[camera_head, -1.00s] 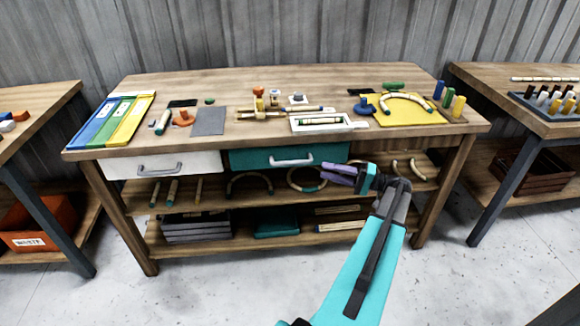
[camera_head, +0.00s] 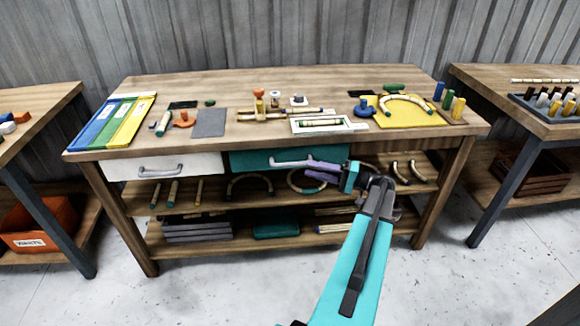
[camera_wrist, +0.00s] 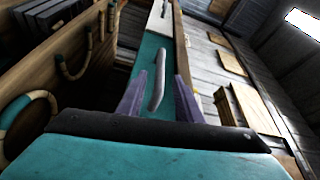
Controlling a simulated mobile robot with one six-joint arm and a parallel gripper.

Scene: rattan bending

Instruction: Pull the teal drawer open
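The teal drawer (camera_head: 250,162) sits under the workbench top, right of a white drawer, and its front looks flush. Its pale grey bar handle (camera_head: 291,161) runs along the front. My gripper (camera_head: 318,171) has purple fingers and is at the right end of this handle in the head view. In the wrist view the teal drawer front (camera_wrist: 149,52) lies ahead, and the handle (camera_wrist: 157,80) shows between the two spread fingers of my gripper (camera_wrist: 158,98). The fingers stand apart from the handle on both sides. How deep the handle sits between them is hard to tell.
The white drawer (camera_head: 164,165) is shut on the left. A shelf below holds curved rattan pieces (camera_head: 250,184) and rods. The benchtop (camera_head: 230,85) carries trays, tools and a yellow board (camera_head: 405,112). The floor in front (camera_head: 215,285) is clear.

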